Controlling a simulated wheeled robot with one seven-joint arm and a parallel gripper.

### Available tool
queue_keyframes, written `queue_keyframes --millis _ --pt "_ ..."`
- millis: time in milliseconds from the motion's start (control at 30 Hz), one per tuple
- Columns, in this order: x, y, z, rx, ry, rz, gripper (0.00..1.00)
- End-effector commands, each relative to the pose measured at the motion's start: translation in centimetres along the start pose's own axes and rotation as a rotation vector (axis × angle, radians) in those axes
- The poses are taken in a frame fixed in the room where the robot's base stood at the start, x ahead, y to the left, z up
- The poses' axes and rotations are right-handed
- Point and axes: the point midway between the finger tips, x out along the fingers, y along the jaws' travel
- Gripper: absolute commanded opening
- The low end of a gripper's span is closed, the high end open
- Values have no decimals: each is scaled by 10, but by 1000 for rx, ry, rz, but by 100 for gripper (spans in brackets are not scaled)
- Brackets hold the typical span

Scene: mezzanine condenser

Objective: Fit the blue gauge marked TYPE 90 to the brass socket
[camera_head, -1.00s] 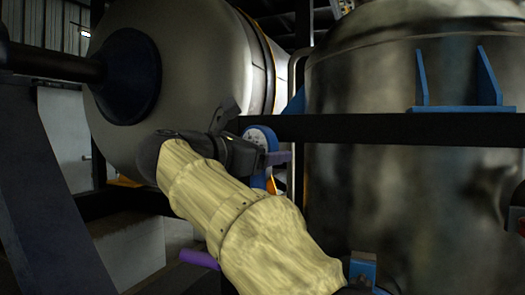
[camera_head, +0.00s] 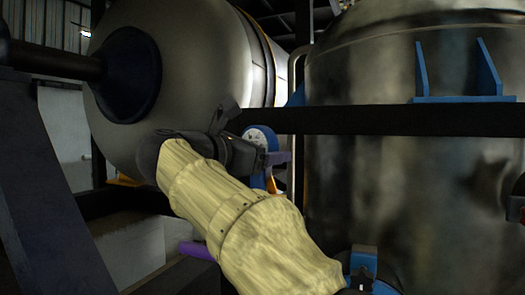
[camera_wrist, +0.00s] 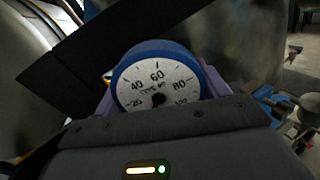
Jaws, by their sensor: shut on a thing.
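The blue gauge (camera_wrist: 157,85) has a white dial with black numbers 20, 40, 60, 80 and 100 in the wrist view. Small print on the dial looks like TYPE 90 but is hard to read. My gripper (camera_head: 272,158) is shut on the gauge, with its purplish fingers on either side of it. In the head view the gauge (camera_head: 263,137) shows as a blue rim and part of the white face beyond my gripper, close to a dark horizontal beam. The brass socket cannot be made out in either view.
The dark beam (camera_head: 400,118) runs across in front of a large metal tank (camera_head: 420,200) with blue brackets (camera_head: 466,98). A rounded grey vessel (camera_head: 185,50) with a dark flange stands at the left. A dark slanted post (camera_head: 45,190) is at the far left.

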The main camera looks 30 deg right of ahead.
Motion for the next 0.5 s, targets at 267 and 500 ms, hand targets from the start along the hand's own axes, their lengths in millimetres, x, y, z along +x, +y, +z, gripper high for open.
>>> queue_keyframes --millis 267,500 --pt "0 -2 -5 1 -1 0 40" --pt "0 -1 -4 0 0 0 99"
